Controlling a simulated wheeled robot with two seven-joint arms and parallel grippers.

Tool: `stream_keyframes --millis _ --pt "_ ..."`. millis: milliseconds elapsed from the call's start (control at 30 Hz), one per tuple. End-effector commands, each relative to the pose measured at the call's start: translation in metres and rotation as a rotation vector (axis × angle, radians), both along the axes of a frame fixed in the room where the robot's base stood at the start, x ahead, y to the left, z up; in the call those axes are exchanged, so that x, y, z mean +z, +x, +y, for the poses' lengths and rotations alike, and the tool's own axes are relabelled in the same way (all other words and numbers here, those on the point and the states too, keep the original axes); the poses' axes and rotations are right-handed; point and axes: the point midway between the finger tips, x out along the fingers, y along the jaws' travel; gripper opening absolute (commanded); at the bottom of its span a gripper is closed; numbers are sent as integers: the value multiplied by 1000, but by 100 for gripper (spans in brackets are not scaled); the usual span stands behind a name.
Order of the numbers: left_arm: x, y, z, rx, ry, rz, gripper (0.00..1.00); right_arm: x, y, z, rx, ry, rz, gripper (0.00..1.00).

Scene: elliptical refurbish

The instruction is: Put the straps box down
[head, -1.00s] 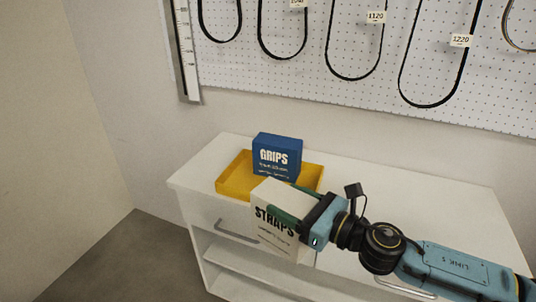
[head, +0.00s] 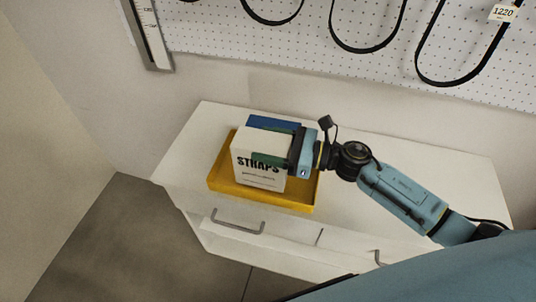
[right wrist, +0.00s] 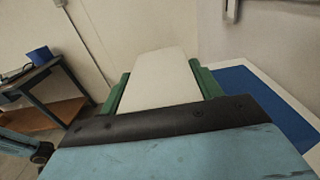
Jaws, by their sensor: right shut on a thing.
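The white straps box (head: 258,170) is upright, over or in the front part of the yellow tray (head: 300,200). I cannot tell whether its bottom touches the tray. My right gripper (head: 272,158) is shut on it, coming in from the right. In the right wrist view the box (right wrist: 160,80) lies between the green fingers. The blue grips box (head: 272,123) stands just behind it, mostly hidden; a blue surface also shows in the right wrist view (right wrist: 262,100). My left gripper is not in view.
The tray sits on a white drawer cabinet (head: 400,160) against the wall. The cabinet top right of the tray is clear apart from my arm above it. A pegboard (head: 300,50) with hanging belts is behind. Drawer handles (head: 238,222) face front.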

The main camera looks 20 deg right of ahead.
Motion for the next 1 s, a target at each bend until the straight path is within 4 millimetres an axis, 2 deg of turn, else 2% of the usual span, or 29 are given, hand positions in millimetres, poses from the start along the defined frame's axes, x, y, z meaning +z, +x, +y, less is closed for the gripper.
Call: stream_keyframes --millis 300,767,800,967,1000 --pt "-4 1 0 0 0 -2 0 -37 1 0 -1 3 -2 16" --pt "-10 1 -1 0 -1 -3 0 -44 1 0 0 1 -4 16" --pt "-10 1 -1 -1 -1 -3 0 -46 0 0 0 0 -2 65" --pt "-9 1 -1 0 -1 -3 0 -44 0 0 0 0 -2 85" --pt "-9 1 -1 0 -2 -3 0 -44 0 0 0 0 -2 85"
